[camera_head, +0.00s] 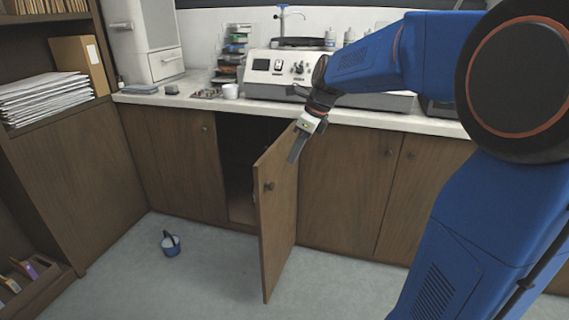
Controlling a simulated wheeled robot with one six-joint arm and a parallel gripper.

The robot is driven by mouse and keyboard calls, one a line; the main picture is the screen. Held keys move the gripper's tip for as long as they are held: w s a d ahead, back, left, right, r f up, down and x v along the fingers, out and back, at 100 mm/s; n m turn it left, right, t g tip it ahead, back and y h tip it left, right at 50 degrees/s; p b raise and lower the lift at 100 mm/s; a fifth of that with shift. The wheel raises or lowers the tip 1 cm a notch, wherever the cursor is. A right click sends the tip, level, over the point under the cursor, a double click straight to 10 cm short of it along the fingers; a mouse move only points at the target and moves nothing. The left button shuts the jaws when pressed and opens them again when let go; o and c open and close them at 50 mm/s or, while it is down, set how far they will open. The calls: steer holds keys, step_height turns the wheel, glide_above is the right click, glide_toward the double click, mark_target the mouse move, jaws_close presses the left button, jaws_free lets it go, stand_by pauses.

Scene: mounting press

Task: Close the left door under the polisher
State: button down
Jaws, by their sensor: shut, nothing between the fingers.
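The polisher (282,68) stands on the white counter, a pale machine with a dark control panel and a tap above it. Below it the left door (277,205), brown wood with a dark round knob (269,186), stands wide open, swung out into the room. The dark inside of the cupboard (240,160) shows to its left. My gripper (295,154) is shut and empty, pointing down at the upper part of the door. It overlaps the door in the picture; I cannot tell whether it touches it.
Closed cupboard doors (345,190) lie to the right. Shelves with papers (45,95) are at the left. A white cup (231,91) stands on the counter (190,97).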

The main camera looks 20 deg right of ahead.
glide_toward(267, 184)
step_height(267, 184, down, 5)
steer(key=d, duration=0.2)
steer(key=shift+w+a, duration=0.45)
steer(key=shift+a, duration=0.3)
steer(key=shift+w+a, duration=0.5)
steer(key=shift+a, duration=0.25)
steer(key=shift+w+a, duration=0.1)
steer(key=shift+a, duration=0.05)
